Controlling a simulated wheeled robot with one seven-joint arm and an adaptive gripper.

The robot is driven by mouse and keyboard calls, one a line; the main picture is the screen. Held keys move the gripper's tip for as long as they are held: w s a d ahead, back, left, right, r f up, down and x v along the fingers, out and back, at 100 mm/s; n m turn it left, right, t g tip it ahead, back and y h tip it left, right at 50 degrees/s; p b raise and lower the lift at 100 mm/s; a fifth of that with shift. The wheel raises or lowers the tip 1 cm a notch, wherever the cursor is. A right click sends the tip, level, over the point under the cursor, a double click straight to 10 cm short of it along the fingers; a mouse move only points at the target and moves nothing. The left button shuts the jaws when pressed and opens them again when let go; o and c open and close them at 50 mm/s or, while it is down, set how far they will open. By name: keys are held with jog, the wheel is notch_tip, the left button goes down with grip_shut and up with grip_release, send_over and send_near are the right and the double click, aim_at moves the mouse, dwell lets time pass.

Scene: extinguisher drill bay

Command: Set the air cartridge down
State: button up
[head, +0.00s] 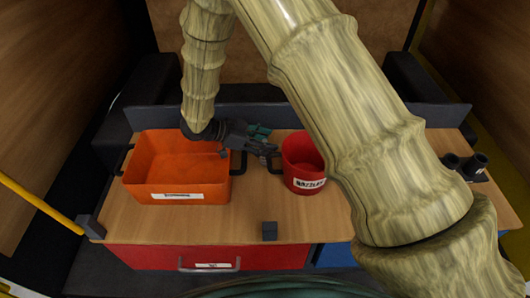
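My gripper (263,141) is between the orange bin and the red bucket, above the wooden bench top. It points right, with teal and dark grey parts at its finger end. At this size I cannot tell whether its fingers are apart or shut on something. I cannot make out an air cartridge for certain. A small dark grey block (269,231) stands by itself near the bench's front edge. Dark cylindrical pieces (477,163) stand at the bench's right end.
The orange bin (159,189) with a white label stands at left. The red bucket (304,171), labelled and with a dark side handle, stands right of my gripper. A red drawer (150,257) is below the bench top (228,222). My arm hides part of the bench's right side.

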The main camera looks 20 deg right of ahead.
grip_shut()
jog(key=shift+r, duration=0.1)
